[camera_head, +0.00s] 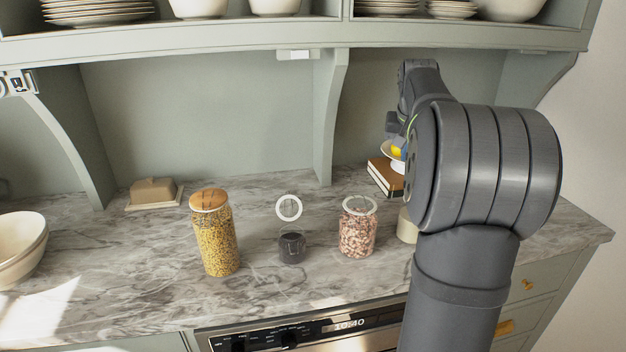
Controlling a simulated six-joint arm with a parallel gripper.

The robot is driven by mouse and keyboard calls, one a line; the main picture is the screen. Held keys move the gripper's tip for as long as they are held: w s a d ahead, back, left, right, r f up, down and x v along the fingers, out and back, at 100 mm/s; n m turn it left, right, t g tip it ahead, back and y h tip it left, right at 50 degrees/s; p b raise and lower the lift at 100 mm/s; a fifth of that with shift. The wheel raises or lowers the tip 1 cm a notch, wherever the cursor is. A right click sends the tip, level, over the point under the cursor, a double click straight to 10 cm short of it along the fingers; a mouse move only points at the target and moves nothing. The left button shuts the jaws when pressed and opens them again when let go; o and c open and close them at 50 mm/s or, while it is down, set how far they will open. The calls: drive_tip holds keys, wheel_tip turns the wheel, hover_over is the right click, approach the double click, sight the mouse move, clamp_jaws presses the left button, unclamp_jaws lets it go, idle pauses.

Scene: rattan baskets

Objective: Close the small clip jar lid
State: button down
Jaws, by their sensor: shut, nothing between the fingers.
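The small clip jar (291,248) stands upright on the marble counter, with dark contents. Its round lid (289,207) with a pale ring stands open, tilted up behind the jar's mouth. My arm comes up from the lower right and bends back toward the wall, to the right of the jar. Its far end is a dark wrist part near the shelf bracket, well apart from the jar and its lid. The fingers of my gripper cannot be made out; they are hidden behind the arm or too small to see.
A tall jar of yellow grains (217,240) stands left of the small jar, and a jar of pinkish pieces (358,230) stands right. A shelf (210,42) overhangs. Counter before the jar is clear.

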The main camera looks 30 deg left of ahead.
drive_tip(key=s+a+f+n+g, duration=0.1)
drive_tip(key=s+a+n, duration=0.1)
drive_tip(key=a, duration=0.7)
drive_tip(key=s+a+f+n, duration=0.1)
drive_tip(key=s+a, duration=0.2)
drive_tip(key=a, duration=0.7)
drive_tip(key=n+g, duration=0.1)
drive_tip(key=n, duration=0.1)
hover_over(289, 205)
drive_tip(key=w+a, duration=0.3)
drive_tip(key=w, duration=0.2)
drive_tip(key=f, duration=0.2)
wheel_tip(289, 205, down, 9)
drive_tip(key=a, duration=0.2)
drive_tip(key=shift+s+d+r, duration=0.4)
drive_tip(key=shift+s+d, duration=0.05)
drive_tip(key=shift+d, duration=0.25)
drive_tip(key=shift+s+d+r, duration=0.35)
drive_tip(key=shift+s+d, duration=0.05)
drive_tip(key=shift+d, duration=0.3)
drive_tip(key=shift+s+r+y, duration=0.1)
drive_tip(key=shift+y, duration=0.2)
